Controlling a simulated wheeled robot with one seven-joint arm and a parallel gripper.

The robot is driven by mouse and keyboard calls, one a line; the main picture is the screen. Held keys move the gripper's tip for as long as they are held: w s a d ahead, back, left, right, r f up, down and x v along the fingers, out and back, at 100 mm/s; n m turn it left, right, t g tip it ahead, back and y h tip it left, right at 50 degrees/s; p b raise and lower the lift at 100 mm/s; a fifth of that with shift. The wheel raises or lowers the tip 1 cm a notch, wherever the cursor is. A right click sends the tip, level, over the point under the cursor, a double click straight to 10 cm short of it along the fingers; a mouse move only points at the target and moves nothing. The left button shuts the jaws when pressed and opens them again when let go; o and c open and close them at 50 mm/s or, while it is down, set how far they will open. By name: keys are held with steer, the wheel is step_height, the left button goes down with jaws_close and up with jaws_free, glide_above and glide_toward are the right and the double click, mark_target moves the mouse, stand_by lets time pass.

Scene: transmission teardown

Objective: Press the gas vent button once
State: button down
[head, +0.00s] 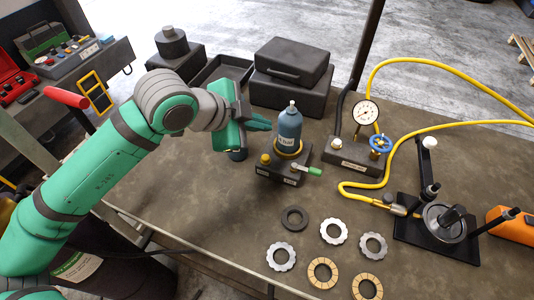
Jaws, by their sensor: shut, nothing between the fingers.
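A small dark base block (283,168) stands on the bench with a blue gas bottle (290,125) upright on it, in a yellow ring. A yellow button (265,158) sits on the block's left side, and a green lever (308,169) sticks out to its right. The block has small labels that I cannot read, so I cannot confirm which control is the gas vent button. My gripper (266,123) is shut and empty. In the picture it is above the yellow button and just left of the bottle; I see no contact with the button.
A pressure gauge (366,112) with a blue valve wheel (380,144) and yellow hoses (453,126) stands to the right. Rings and discs (333,231) lie in front. Black cases (290,75) stand behind. A clamp fixture (441,222) is at the right.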

steer(key=shift+f, duration=4.4)
steer(key=shift+f, duration=0.15)
steer(key=shift+f, duration=0.25)
steer(key=shift+f, duration=0.55)
steer(key=shift+r, duration=0.95)
steer(key=shift+r, duration=2.5)
